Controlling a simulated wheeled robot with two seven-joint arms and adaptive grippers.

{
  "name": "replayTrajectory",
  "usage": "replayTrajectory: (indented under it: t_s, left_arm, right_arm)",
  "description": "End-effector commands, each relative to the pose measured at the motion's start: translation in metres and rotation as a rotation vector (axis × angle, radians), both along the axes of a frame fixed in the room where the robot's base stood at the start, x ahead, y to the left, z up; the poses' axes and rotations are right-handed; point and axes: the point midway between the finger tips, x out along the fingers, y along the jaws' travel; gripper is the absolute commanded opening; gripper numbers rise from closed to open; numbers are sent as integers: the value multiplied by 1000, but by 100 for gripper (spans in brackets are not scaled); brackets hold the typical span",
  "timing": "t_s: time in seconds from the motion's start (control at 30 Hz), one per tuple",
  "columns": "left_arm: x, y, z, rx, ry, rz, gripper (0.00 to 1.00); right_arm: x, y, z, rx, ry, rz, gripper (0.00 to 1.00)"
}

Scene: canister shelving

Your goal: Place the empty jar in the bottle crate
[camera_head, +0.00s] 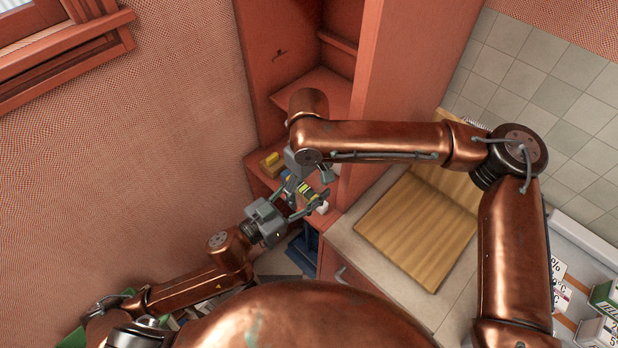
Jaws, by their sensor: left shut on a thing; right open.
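My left gripper (305,198) reaches from the lower left to the front of the red shelf unit. It is shut on a small item with yellow and dark bands (306,188); I cannot tell whether this is the empty jar. My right gripper (316,174) is open, just above it, partly hidden by its own arm. A dark blue object (302,250) is low down below the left gripper, partly hidden; I cannot tell whether it is the bottle crate.
The red shelf unit (400,75) has yellowish items (272,162) on a shelf behind the grippers. A wooden board (415,232) lies on the counter (372,262) at right. White boxes (558,290) stand at far right. The wall (120,180) is at left.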

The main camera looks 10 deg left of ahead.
Motion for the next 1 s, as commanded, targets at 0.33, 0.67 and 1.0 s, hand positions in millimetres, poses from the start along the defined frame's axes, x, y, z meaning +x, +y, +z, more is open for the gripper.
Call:
replayTrajectory:
  t_s: [0.33,0.67,1.0]
  left_arm:
    - [0,0,1,0,-1,0,19]
    - [0,0,1,0,-1,0,19]
    - [0,0,1,-1,-2,0,19]
  right_arm:
    - [0,0,-14,1,-1,0,71]
    - [0,0,-14,1,-1,0,58]
    - [-1,1,-14,2,1,3,34]
